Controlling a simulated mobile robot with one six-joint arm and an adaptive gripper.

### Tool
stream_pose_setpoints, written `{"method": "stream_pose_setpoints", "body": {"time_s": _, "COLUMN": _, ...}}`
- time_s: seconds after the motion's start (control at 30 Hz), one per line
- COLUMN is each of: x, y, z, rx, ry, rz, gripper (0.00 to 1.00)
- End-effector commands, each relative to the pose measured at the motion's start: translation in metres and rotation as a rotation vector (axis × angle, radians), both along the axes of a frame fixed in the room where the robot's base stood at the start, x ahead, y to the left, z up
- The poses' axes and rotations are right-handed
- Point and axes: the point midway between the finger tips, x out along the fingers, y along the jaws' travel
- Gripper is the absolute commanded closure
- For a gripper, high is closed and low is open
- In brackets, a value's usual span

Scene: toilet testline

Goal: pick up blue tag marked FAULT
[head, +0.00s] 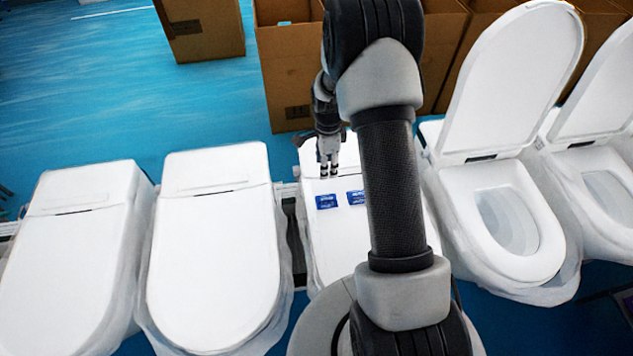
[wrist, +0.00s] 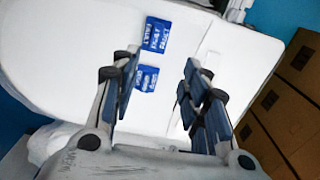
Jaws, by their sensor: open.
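Two blue tags lie flat on the closed white toilet lid in the middle. In the wrist view, the upper tag (wrist: 157,35) carries blurred white lettering that seems to read FAULT. It appears to be the left tag (head: 326,201) in the head view. The other tag (wrist: 147,78) is partly hidden by a finger, and its lettering is unclear. It appears to be the right tag (head: 356,197) in the head view. My gripper (head: 329,171) is open and empty, behind the tags near the lid's rear. Its fingers (wrist: 161,68) are spread apart in the wrist view.
Closed toilets (head: 215,240) stand to the left. Toilets with raised lids (head: 513,80) stand to the right. Cardboard boxes (head: 290,75) stand behind the row. My arm hides part of the middle toilet (head: 325,240). Blue floor (head: 80,90) is clear at the back left.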

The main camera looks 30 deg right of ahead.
Motion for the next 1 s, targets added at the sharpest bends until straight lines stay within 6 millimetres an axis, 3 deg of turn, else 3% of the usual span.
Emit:
{"method": "stream_pose_setpoints", "body": {"time_s": 0.17, "x": -0.001, "y": 0.0, "z": -0.021, "rx": 0.001, "ry": 0.004, "rz": -0.005, "gripper": 0.58}}
{"method": "stream_pose_setpoints", "body": {"time_s": 0.6, "x": -0.002, "y": 0.0, "z": -0.111, "rx": 0.001, "ry": 0.003, "rz": -0.003, "gripper": 0.58}}
{"method": "stream_pose_setpoints", "body": {"time_s": 1.0, "x": -0.006, "y": -0.001, "z": -0.139, "rx": 0.001, "ry": 0.003, "rz": -0.003, "gripper": 0.58}}
